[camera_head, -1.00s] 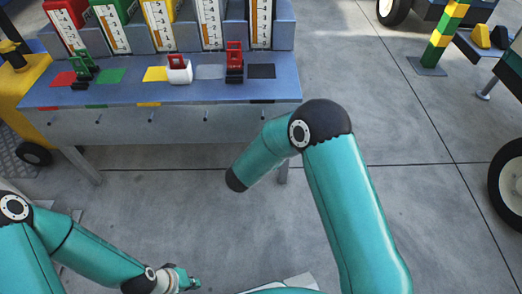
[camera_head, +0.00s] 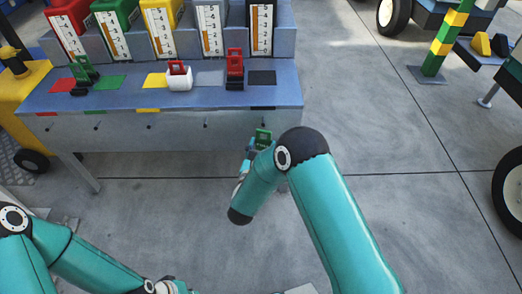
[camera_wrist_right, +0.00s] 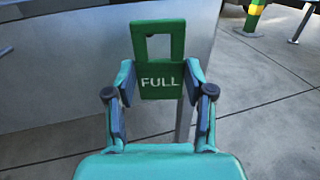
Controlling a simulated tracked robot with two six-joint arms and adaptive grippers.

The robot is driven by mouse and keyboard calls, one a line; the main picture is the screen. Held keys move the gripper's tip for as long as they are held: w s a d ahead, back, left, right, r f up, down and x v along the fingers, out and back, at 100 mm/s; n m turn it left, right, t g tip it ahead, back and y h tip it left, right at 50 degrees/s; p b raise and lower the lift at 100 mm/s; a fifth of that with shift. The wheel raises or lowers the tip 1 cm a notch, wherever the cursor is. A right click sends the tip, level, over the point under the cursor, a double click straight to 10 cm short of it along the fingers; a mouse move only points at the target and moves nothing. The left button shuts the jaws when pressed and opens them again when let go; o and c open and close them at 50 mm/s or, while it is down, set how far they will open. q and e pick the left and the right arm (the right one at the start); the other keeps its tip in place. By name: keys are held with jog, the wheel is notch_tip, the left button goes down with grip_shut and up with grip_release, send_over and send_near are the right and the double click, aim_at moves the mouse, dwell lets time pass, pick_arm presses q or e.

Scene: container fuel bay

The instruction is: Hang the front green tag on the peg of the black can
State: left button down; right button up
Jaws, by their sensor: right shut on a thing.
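My right gripper (camera_wrist_right: 160,97) is shut on a green tag (camera_wrist_right: 145,63) marked FULL, with a rectangular opening in its upper part. In the head view the tag (camera_head: 263,136) is upright, in front of the bench's front face, below its right end. My right arm partly hides this gripper (camera_head: 254,148) there. The black can (camera_head: 262,22) stands at the right end of the rear step, with a scale on its front. A black patch (camera_head: 262,78) lies before it. The peg under the black can is hard to make out. My left gripper (camera_head: 170,286) is at the bottom edge, partly cut off.
The blue-grey bench (camera_head: 130,97) carries several cans and small pegs, including a peg (camera_head: 206,125) left of the tag. Another green tag (camera_head: 84,66) and red tags (camera_head: 179,67) (camera_head: 235,60) stand on top. Open floor (camera_head: 390,130) lies to the right.

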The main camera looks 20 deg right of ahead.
jog(key=shift+w+a+f+x, duration=0.1)
jog(key=shift+a+x, duration=0.1)
jog(key=shift+x, duration=0.7)
jog(key=shift+w+a+f+x, duration=0.1)
jog(key=shift+a+x, duration=0.05)
jog(key=shift+x, duration=0.75)
jog(key=shift+w+a+f+x, duration=0.1)
jog(key=shift+a+x, duration=0.1)
jog(key=shift+x, duration=0.7)
jog(key=shift+w+d+f+b, duration=0.15)
jog(key=shift+w+b, duration=0.15)
jog(key=shift+b, duration=0.4)
jog(key=shift+w+f+b, duration=0.15)
jog(key=shift+w+b, duration=0.2)
jog(key=shift+b, duration=0.3)
jog(key=o, duration=1.1)
jog(key=shift+s, duration=0.1)
